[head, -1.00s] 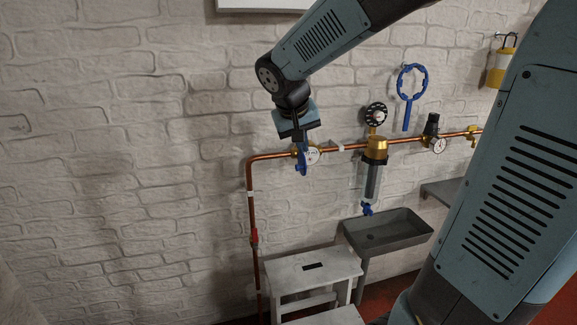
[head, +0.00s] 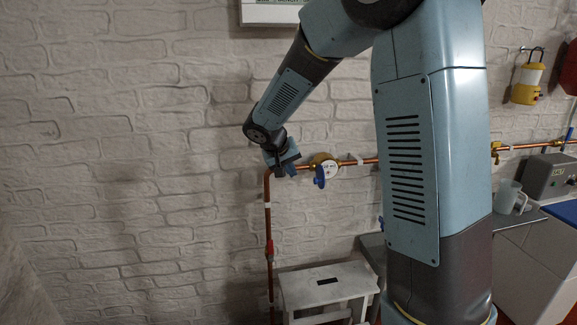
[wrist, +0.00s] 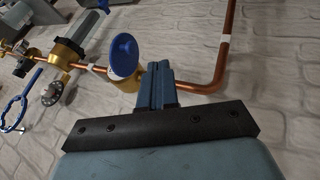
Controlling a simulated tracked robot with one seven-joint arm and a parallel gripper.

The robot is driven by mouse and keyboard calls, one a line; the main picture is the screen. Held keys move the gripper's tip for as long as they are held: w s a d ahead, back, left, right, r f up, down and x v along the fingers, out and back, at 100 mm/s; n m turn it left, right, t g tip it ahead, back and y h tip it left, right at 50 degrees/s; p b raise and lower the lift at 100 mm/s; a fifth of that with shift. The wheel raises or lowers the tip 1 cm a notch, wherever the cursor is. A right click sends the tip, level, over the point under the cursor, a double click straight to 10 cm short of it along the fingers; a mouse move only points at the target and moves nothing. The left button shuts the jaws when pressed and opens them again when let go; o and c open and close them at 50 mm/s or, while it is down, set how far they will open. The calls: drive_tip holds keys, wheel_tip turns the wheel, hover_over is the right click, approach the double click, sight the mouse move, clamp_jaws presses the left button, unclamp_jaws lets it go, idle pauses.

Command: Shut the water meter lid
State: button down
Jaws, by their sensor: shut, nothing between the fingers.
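The brass water meter (head: 331,162) sits on the copper pipe in the head view, its white dial showing. Its blue lid (head: 319,178) stands open at the dial's left side, hanging down. The wrist view shows the lid (wrist: 123,53) as a blue disc in front of the brass meter body (wrist: 127,83), with the dial hidden. My gripper (head: 288,168) is left of the meter, near the pipe's corner. In the wrist view, the fingers of my gripper (wrist: 156,76) are together and empty, just right of the lid; whether they touch it I cannot tell.
The copper pipe (head: 268,215) bends down the brick wall close to my gripper. A white step stool (head: 328,285) stands below. In the wrist view, a brass-topped filter (wrist: 66,52), a black handwheel (wrist: 51,93) and a blue ring wrench (wrist: 13,113) lie beyond the meter.

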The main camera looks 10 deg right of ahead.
drive_tip(key=w+d+f, duration=0.2)
drive_tip(key=d+f, duration=0.2)
drive_tip(key=d, duration=0.2)
drive_tip(key=shift+w+f, duration=0.3)
drive_tip(key=shift+f, duration=0.1)
drive_tip(key=shift+d, duration=0.1)
drive_tip(key=shift+s+n, duration=0.1)
drive_tip(key=shift+n, duration=0.2)
